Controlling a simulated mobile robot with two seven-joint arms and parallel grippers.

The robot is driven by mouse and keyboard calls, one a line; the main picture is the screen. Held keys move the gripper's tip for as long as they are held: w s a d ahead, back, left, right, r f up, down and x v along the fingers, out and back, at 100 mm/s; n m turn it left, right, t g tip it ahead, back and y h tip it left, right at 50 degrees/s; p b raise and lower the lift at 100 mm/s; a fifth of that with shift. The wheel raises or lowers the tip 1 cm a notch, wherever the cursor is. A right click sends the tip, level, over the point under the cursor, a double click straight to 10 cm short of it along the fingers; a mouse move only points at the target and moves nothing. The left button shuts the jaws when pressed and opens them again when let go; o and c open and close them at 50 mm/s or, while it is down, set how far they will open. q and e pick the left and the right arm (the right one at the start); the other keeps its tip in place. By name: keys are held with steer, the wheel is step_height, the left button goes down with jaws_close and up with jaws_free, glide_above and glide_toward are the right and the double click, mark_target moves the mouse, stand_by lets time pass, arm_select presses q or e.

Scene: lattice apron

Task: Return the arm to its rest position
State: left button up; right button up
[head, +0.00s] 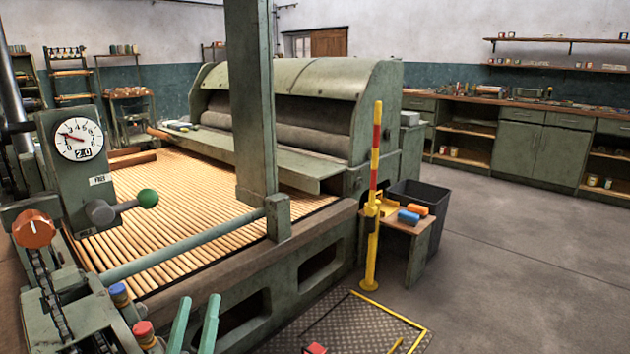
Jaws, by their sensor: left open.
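My left gripper (200,304) shows at the bottom edge, left of centre, as two pale green fingers pointing up. The fingers stand apart with nothing visible between them, so it is open and empty. Its palm and the rest of its arm are below the frame. It appears in front of the machine's dark green side frame (275,292), near a red-capped button and a blue-capped button (119,294). I cannot tell whether it touches anything. My right gripper is not in view.
The slatted wooden apron (185,205) runs back to the green roller housing (320,90). A green post (252,110), a dial box (78,150) and a green-knobbed lever (147,198) stand close. A yellow-red post (374,200) is right. Open floor (520,260) lies beyond.

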arm_select(q)
steer(key=s+d+f+m+g+h, duration=0.25)
steer(key=s+f+m+g, duration=0.25)
steer(key=s+f, duration=0.3)
steer(key=s+d+f+m+g+h, duration=0.1)
steer(key=s+d+f+m+g, duration=0.2)
steer(key=s+f+m+g, duration=0.3)
steer(key=s+a+r+n+g+y+p, duration=0.1)
steer(key=s+p, duration=0.7)
steer(key=p, duration=1.3)
steer(key=n+g+y, duration=0.1)
steer(key=n+g, duration=0.1)
steer(key=g, duration=0.1)
steer(key=shift+s+a+n+p, duration=0.3)
steer(key=shift+s+a, duration=0.1)
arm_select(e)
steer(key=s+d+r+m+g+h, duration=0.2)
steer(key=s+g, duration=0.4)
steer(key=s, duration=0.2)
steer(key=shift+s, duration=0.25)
arm_select(q)
steer(key=shift+c, duration=0.3)
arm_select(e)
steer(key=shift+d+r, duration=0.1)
